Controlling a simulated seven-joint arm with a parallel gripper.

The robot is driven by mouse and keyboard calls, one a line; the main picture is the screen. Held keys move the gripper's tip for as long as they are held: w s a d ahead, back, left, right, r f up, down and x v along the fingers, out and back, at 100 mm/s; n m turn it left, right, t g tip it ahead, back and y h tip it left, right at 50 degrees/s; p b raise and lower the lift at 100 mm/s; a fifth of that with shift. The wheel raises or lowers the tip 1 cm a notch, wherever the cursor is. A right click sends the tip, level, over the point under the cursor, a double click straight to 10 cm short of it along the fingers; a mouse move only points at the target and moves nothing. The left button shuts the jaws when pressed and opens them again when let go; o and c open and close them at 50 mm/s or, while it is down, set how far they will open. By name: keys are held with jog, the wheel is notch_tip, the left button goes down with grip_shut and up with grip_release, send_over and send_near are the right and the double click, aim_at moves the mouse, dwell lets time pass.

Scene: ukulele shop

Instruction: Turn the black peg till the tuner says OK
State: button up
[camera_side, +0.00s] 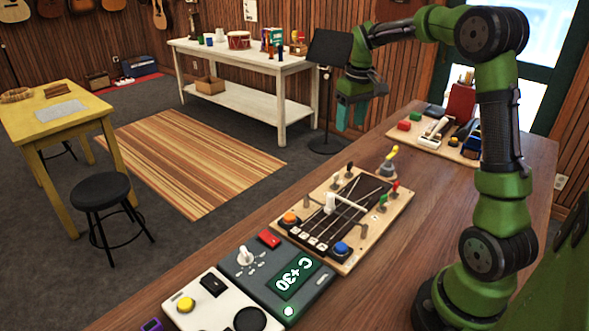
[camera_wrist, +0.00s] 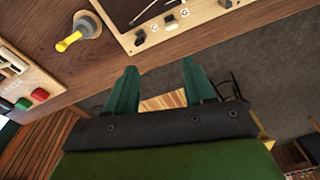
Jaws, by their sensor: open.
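The wooden string board (camera_side: 318,262) lies on the brown bench. The grey tuner (camera_side: 262,290) has a green screen (camera_side: 295,278) reading "C +30". My gripper (camera_side: 352,115) is open and empty, raised above and beyond the board. In the wrist view my gripper's fingers (camera_wrist: 158,88) are apart with nothing between them.
A yellow-handled tool on a grey base (camera_side: 389,161) stands just beyond the board, also in the wrist view (camera_wrist: 78,36). A tray (camera_side: 448,149) with coloured items lies at the bench's far end. A white pedal board (camera_side: 205,312) is nearest the camera. Air around my gripper is clear.

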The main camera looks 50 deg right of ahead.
jog(key=n+g, duration=0.1)
jog(key=n, duration=0.1)
send_over(350, 163)
jog(key=n, duration=0.2)
notch_tip(350, 163, down, 16)
jog(key=shift+d+r, duration=0.15)
jog(key=shift+c, duration=0.4)
grip_shut()
